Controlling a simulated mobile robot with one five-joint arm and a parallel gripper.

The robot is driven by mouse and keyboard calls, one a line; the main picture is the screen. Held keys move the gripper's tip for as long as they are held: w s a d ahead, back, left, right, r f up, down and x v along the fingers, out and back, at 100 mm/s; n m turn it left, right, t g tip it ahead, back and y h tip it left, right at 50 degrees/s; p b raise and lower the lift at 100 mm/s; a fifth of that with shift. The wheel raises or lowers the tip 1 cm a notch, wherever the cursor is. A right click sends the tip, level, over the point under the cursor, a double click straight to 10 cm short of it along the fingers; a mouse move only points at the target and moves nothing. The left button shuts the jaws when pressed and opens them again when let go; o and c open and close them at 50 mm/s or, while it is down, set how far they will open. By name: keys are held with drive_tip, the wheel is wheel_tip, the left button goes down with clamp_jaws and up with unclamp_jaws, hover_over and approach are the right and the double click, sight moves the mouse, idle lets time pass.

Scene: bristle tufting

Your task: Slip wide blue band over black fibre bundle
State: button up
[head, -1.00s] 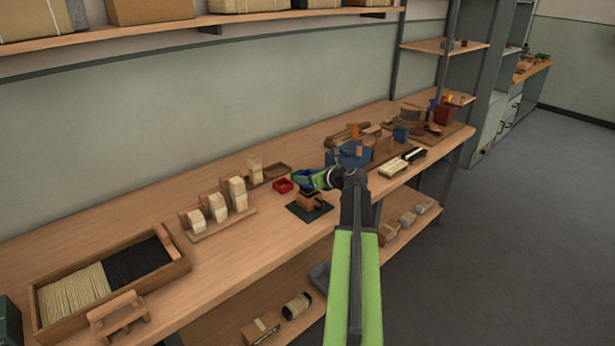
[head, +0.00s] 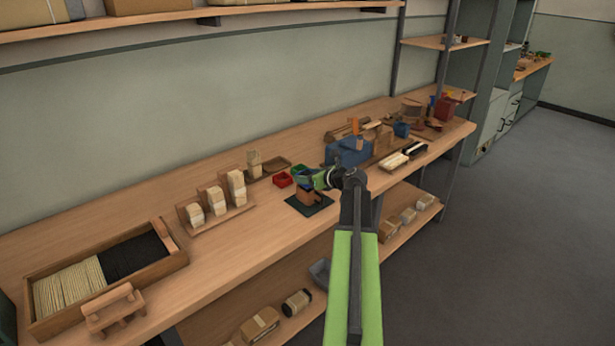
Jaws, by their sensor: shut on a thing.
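My gripper (head: 305,176), green-jawed at the end of my green and black arm, is over the middle of the bench. It is shut on a small, dark blue thing, which looks like the wide blue band (head: 303,182); it is mostly hidden by the jaws. Just below is a brown wooden holder (head: 309,198) on a dark square mat (head: 296,207). I cannot make out the black fibre bundle in the holder, or whether the band touches it. Loose black fibres (head: 136,256) lie in the wooden tray at the left.
A small red box (head: 283,180) is just left of my gripper. Stepped wooden stands (head: 222,214) with pale bundles are further left. A blue machine (head: 348,152) and several tools crowd the right.

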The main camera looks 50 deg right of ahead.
drive_tip(key=shift+f+b, duration=0.55)
drive_tip(key=shift+f, duration=0.15)
drive_tip(key=o, duration=1.4)
drive_tip(key=o, duration=0.4)
drive_tip(key=shift+s, duration=0.1)
drive_tip(key=shift+s+a, duration=0.2)
drive_tip(key=shift+s, duration=1.85)
drive_tip(key=shift+s+a, duration=0.15)
drive_tip(key=shift+s, duration=1.85)
